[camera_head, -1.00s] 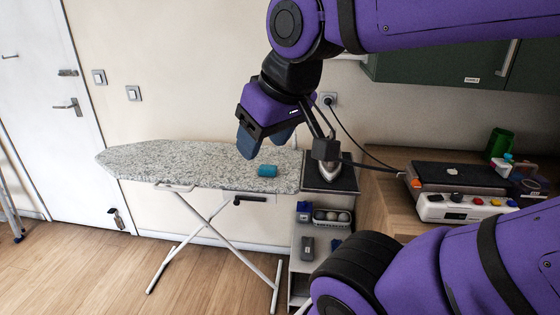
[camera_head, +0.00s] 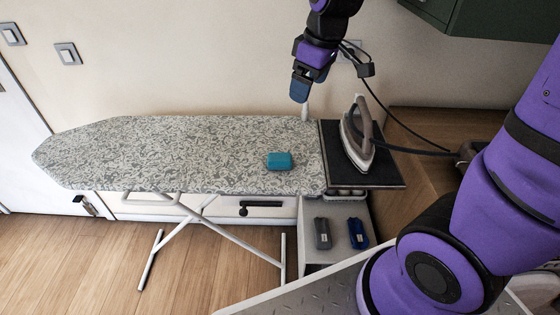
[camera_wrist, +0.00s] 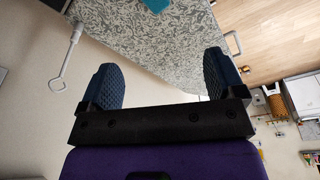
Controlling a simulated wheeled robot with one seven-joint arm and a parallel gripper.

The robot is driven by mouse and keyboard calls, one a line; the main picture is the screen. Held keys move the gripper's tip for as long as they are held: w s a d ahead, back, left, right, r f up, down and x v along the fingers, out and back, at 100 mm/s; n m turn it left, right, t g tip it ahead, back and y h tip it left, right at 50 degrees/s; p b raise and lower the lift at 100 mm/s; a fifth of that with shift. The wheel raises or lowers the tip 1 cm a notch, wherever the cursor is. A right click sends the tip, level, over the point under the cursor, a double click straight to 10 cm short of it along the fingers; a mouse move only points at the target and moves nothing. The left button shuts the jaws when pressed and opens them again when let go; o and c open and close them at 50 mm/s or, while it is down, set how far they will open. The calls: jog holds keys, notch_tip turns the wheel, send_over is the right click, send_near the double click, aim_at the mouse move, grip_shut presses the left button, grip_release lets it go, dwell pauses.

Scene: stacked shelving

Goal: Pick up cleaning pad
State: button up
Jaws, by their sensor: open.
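A small teal block (camera_head: 280,161), which looks like the cleaning pad, lies on the right part of the patterned ironing board (camera_head: 170,155). Part of a teal thing (camera_wrist: 155,5) also shows at the top edge of the wrist view, on the board's cloth. My gripper (camera_head: 300,88) is above and behind the board, up and to the right of the teal block and apart from it. In the wrist view my gripper (camera_wrist: 163,80) has its two dark blue fingers wide apart, with nothing between them.
An iron (camera_head: 359,138) with a cord rests on a dark mat (camera_head: 385,172) right of the board. Below, a grey item (camera_head: 322,234) and a blue item (camera_head: 357,233) sit on a low shelf (camera_head: 338,212). A green cabinet (camera_head: 430,12) hangs at upper right.

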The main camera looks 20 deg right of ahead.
aim_at(279, 157)
jog(key=shift+w+a+f+n+g+h, duration=0.35)
jog(key=shift+w+f+n, duration=0.85)
jog(key=shift+f, duration=3.5)
jog(key=shift+w+a+f+n+g+h, duration=0.2)
jog(key=shift+w+a+f+n, duration=1)
jog(key=shift+f, duration=3.45)
jog(key=shift+w+a+f+n+g+h, duration=0.1)
jog(key=shift+w+f+n+g, duration=0.4)
jog(key=shift+w+f, duration=2.8)
jog(key=s+f, duration=0.2)
jog(key=shift+s+f, duration=0.4)
jog(key=c, duration=1)
